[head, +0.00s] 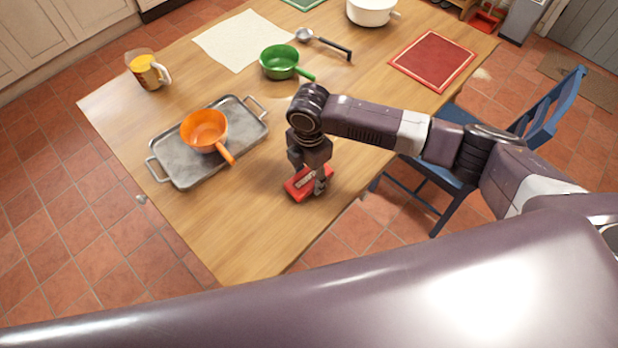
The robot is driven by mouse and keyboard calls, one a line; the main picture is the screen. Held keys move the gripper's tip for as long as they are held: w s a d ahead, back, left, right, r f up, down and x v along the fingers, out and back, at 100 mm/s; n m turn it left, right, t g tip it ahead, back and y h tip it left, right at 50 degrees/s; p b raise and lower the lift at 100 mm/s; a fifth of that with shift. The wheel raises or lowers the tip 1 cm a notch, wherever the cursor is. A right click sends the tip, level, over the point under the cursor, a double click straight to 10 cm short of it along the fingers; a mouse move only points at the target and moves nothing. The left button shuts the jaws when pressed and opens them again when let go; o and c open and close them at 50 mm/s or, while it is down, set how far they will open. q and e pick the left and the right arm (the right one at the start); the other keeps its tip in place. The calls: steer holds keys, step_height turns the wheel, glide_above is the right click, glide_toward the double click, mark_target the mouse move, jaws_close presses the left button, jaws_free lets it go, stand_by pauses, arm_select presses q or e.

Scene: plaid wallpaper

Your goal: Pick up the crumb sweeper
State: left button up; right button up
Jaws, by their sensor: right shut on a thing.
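The crumb sweeper (299,189) is a small red block-like thing with a pale marking on top. It is at the table's right edge, near the front, in the head view. My right gripper (318,182) points down over it and is shut on it. The fingers hide part of its right side. I cannot tell whether it rests on the wood or is slightly raised. My left gripper is not in view.
On the wooden table (235,230) are a metal tray (172,165) with an orange pan (204,128), a green pan (279,62), a measuring cup (147,70), a ladle (305,35), a white pot (371,10) and a red mat (432,58). A blue chair (546,118) stands at the right.

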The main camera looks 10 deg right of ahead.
mark_target(309, 177)
steer(key=shift+r, duration=0.1)
step_height(309, 177, up, 20)
steer(key=b, duration=0.1)
stand_by(0.6)
